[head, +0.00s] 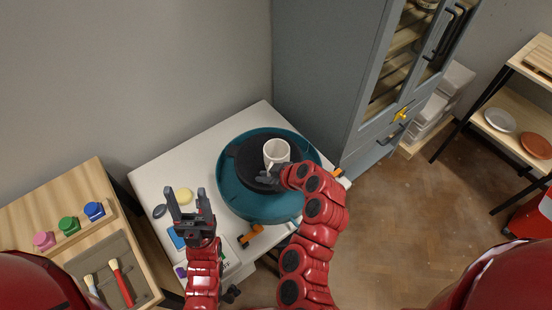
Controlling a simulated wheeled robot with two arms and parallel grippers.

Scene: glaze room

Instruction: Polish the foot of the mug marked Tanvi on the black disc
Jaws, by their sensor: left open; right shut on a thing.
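A white mug (277,151) is upright on or just above the black disc (252,156), which lies in a round teal basin (243,202) on a white table. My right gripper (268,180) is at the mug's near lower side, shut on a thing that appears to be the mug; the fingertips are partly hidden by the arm. No name is readable on the mug, and its foot is hidden. My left gripper (187,204) is open and empty, left of the basin, with its fingers pointing away from me.
Left of the basin are a yellow round pad (184,197), a dark round pad (160,211) and a blue block (176,238). A wooden table (50,207) holds jars and brushes. A grey cabinet (325,70) stands behind right.

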